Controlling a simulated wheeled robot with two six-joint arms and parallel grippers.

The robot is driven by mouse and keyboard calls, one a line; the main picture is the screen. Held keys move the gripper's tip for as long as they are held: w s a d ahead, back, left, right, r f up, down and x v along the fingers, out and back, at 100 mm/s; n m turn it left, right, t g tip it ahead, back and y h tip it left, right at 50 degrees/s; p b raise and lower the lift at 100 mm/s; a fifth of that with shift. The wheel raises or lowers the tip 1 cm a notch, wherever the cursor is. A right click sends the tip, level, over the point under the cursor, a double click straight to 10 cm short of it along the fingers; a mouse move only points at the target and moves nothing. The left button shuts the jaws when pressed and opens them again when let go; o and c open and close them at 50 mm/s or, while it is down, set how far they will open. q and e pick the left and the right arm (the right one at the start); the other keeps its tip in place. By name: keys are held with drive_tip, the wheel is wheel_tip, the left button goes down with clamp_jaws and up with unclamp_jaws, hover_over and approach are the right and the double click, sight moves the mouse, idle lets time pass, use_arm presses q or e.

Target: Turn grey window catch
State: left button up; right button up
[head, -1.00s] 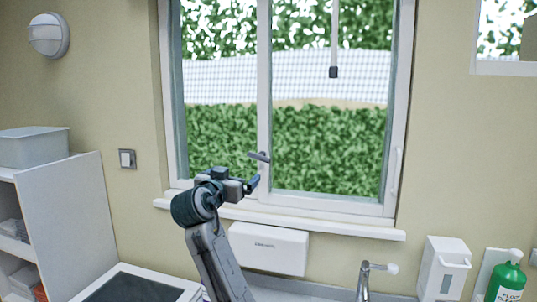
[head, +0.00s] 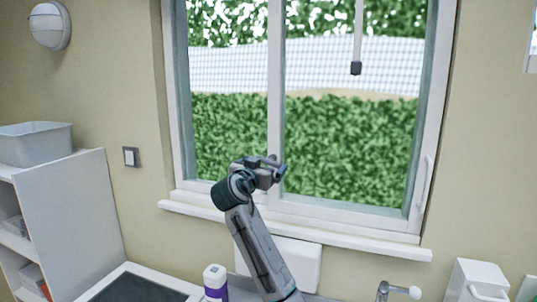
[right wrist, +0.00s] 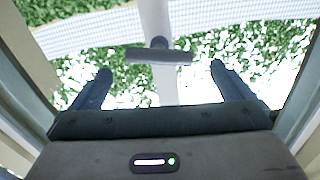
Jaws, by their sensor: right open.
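The grey window catch (right wrist: 158,55) shows in the right wrist view as a short bar, lying nearly level across the white middle post of the window. My right gripper (right wrist: 161,82) is open, with one finger on each side of the picture and the bar ahead between them, apparently not touched. In the head view my right gripper (head: 281,170) is in front of the lower middle post and hides most of the catch. My left gripper is not in view.
The white window sill (head: 300,226) runs below the gripper. A white box (head: 308,262) is on the wall under it. A tap (head: 398,291), a dispenser (head: 478,283) and a white and purple bottle (head: 215,283) stand below. A shelf unit (head: 75,215) is at left.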

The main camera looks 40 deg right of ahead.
sight(267, 163)
drive_tip(key=x, duration=0.2)
drive_tip(key=p+x, duration=0.2)
drive_tip(key=x, duration=0.1)
drive_tip(key=shift+w+d+f, duration=0.15)
drive_tip(key=shift+d+f, duration=0.15)
drive_tip(key=shift+a+r, duration=0.1)
drive_tip(key=c, duration=0.7)
drive_tip(key=shift+n+b, duration=0.7)
drive_tip(key=shift+b, duration=0.1)
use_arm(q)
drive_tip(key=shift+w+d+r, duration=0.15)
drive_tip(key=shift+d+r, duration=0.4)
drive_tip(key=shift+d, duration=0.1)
use_arm(e)
drive_tip(key=shift+n, duration=0.7)
drive_tip(key=o, duration=0.7)
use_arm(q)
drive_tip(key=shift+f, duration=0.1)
